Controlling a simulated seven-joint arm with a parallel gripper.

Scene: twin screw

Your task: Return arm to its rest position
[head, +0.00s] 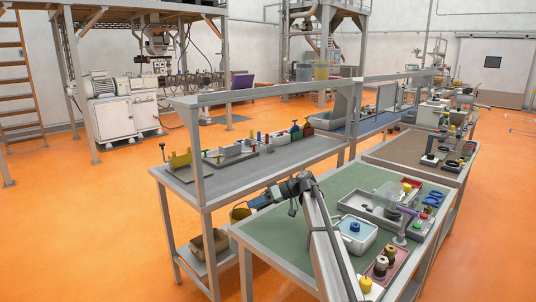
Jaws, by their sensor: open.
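My arm rises from the bottom of the head view and bends at a dark joint over the left edge of the green-topped table (335,192). My gripper (256,204) is small at the left end of the arm, pointing left and down, beyond that table's edge. It is open, and I see nothing held in it. Its fingertips are too small to make out clearly.
A grey bench (225,180) with an upright frame stands behind left. Orange floor (80,220) is clear at left.

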